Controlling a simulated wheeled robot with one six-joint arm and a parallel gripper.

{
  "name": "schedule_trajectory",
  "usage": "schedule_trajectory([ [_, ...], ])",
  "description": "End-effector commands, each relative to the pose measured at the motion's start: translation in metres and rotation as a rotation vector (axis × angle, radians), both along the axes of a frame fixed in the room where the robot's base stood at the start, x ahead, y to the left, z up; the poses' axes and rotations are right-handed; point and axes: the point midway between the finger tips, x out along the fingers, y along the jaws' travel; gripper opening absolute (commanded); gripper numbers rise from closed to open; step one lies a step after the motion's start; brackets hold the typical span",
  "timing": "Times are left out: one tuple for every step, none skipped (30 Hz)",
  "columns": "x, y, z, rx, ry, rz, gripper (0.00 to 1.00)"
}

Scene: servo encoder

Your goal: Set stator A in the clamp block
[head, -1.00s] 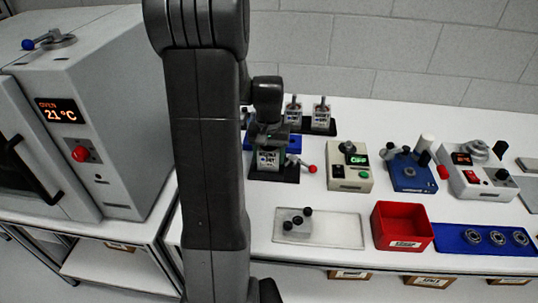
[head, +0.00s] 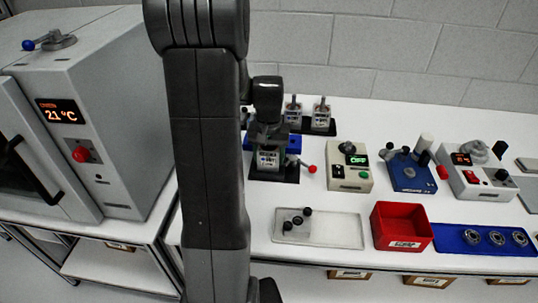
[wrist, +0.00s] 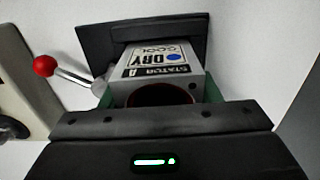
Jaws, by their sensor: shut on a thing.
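Stator A (wrist: 165,68) is a grey block with a white label reading "STATOR A" and "DRY" and a dark round bore. It sits low between the green jaws of the clamp block (wrist: 215,90); I cannot tell if it is fully seated. In the head view, stator A (head: 268,158) shows upright at the clamp block, on its black base plate (head: 288,177). The clamp lever with a red knob (wrist: 44,66) sticks out to one side. My gripper (head: 268,138) is over the block, shut on stator A; its fingertips are mostly hidden.
Two similar stators (head: 321,110) stand on a black stand behind. A control box (head: 350,172) and a blue fixture (head: 410,171) stand to the right. A clear tray (head: 340,230), a red bin (head: 402,228) and a blue mat (head: 455,236) lie in front. An oven (head: 100,110) stands left.

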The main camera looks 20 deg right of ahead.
Motion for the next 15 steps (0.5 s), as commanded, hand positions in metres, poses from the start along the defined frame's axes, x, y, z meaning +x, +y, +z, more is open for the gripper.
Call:
schedule_trajectory([
  [0.0004,-0.0002,0.0005,-0.001,-0.002,0.0,0.14],
  [0.0004,-0.0002,0.0002,-0.001,-0.002,0.0,0.14],
  [0.0004,-0.0002,-0.0005,-0.001,-0.002,0.0,0.14],
  [0.0004,-0.0002,-0.0011,0.0,-0.001,0.0,0.14],
  [0.0004,-0.0002,-0.0019,0.0,-0.001,0.0,0.14],
  [0.0002,-0.0002,-0.0032,0.0,-0.001,0.0,0.14],
  [0.0003,-0.0001,-0.0042,0.0,-0.001,0.0,0.14],
  [0.0003,-0.0001,-0.0052,0.0,-0.001,0.0,0.14],
  [0.0003,-0.0001,-0.0047,0.0,-0.001,0.0,0.14],
  [0.0003,-0.0001,-0.0042,0.0,-0.001,0.0,0.14],
  [0.0003,-0.0001,-0.0041,0.0,-0.001,0.0,0.14],
  [0.0002,-0.0002,-0.0038,0.0,-0.001,0.0,0.14],
  [0.0002,-0.0002,-0.0035,0.0,-0.001,0.0,0.14],
  [0.0003,-0.0001,-0.0031,0.0,-0.001,0.0,0.14],
  [0.0003,-0.0001,-0.0025,0.0,-0.001,0.0,0.14],
])
